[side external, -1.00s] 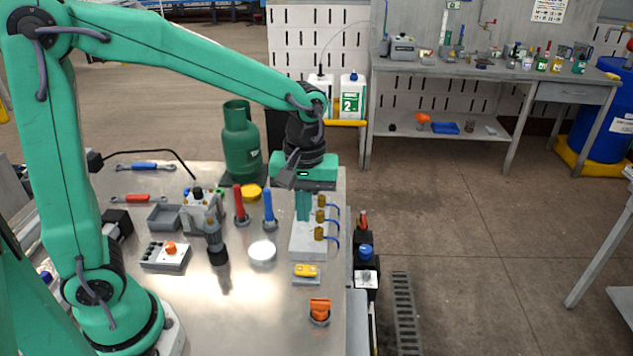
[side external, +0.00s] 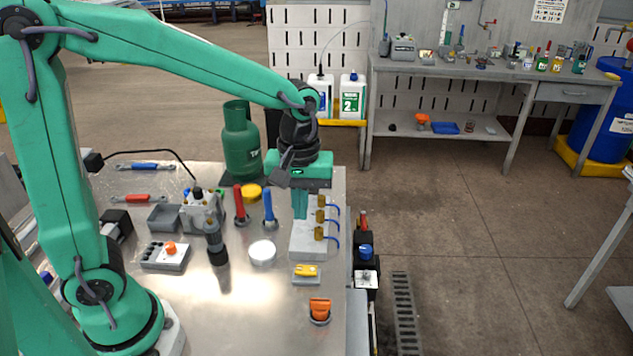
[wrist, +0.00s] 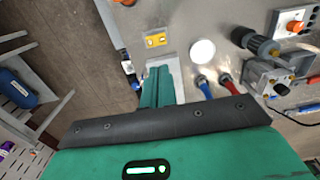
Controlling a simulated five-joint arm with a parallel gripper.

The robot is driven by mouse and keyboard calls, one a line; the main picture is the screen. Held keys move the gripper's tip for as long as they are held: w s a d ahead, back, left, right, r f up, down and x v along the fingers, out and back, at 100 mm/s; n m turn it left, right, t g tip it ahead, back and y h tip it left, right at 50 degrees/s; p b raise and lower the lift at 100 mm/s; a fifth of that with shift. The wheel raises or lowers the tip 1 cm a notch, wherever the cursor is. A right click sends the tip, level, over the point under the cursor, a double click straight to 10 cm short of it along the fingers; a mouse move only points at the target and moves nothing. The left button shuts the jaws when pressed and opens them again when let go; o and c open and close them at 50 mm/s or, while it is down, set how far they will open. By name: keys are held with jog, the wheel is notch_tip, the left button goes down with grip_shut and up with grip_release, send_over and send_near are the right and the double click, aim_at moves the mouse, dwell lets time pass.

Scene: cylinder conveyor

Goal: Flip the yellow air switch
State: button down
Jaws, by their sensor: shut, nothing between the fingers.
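The yellow switch (side external: 306,270) sits on a small grey base on the metal table, in front of the valve block. It also shows in the wrist view (wrist: 156,39), beyond my fingertips. My gripper (side external: 300,214) is shut and empty, pointing down over the far left part of the white valve block (side external: 308,249), beside its brass valves (side external: 320,216). In the wrist view my gripper (wrist: 158,72) shows its green fingers together, covering part of the block. The switch is apart from my fingers, nearer the side camera.
An orange knob (side external: 320,308) stands nearer than the switch. A white disc (side external: 262,252) lies left of the block, with red (side external: 239,205) and blue (side external: 268,208) upright handles behind. A green gas bottle (side external: 241,142) stands at the back. The table's right edge is close.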

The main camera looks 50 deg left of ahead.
aim_at(308, 270)
jog(key=shift+f, duration=0.1)
notch_tip(308, 270, down, 14)
jog(key=shift+r, duration=0.1)
dwell(0.7)
jog(key=shift+s, duration=0.1)
jog(key=shift+s+a+f, duration=0.1)
jog(key=shift+a+f, duration=0.1)
jog(key=shift+f, duration=0.2)
jog(key=shift+d, duration=0.15)
jog(key=shift+w+d+r, duration=0.15)
jog(key=shift+w+d, duration=0.35)
jog(key=shift+w, duration=0.05)
jog(key=shift+r, duration=0.15)
dwell(0.4)
